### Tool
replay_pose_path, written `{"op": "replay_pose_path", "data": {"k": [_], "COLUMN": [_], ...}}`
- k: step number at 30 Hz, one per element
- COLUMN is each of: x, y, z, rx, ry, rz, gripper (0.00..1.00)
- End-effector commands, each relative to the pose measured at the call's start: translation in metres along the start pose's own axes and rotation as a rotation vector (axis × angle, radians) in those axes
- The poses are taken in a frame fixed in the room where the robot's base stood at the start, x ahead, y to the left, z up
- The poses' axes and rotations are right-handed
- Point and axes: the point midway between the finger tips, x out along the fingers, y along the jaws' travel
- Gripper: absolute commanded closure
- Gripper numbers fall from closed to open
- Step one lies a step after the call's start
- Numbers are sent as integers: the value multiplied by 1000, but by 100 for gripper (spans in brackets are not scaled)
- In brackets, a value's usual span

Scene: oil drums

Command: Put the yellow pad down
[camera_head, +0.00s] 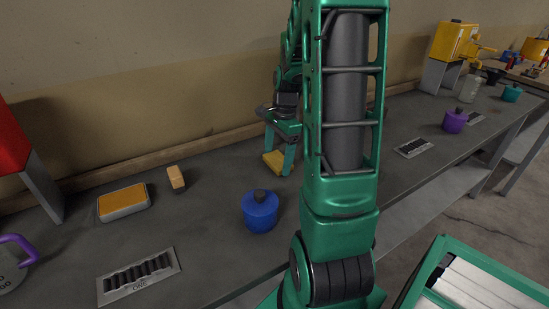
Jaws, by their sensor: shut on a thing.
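My gripper (281,154) is at the back middle of the dark workbench (205,218), left of my green arm. It is shut on a yellow pad (273,160), which shows at the fingers' lower left. The pad is low, close to the bench top; I cannot tell whether it touches the surface. Part of it is hidden by the fingers.
A blue pot (260,211) with a dark cap stands in front of the gripper. To the left are a small tan block (176,179), an orange-topped pad in a grey holder (124,202) and a slotted plate (139,277). A purple pot (454,121) stands right.

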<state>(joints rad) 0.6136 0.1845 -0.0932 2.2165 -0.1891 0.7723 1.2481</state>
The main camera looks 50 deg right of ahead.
Motion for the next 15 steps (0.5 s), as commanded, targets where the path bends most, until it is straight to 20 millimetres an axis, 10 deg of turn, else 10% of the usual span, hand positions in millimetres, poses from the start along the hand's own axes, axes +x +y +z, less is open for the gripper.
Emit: {"op": "replay_pose_path", "data": {"k": [8, 9, 11, 15], "x": [15, 15, 16, 18], "y": [2, 1, -1, -2], "z": [0, 0, 0, -1], "rx": [1, 2, 4, 7], "ry": [-1, -1, 0, 2], "rz": [12, 13, 15, 19], "gripper": [44, 18, 4, 4]}}
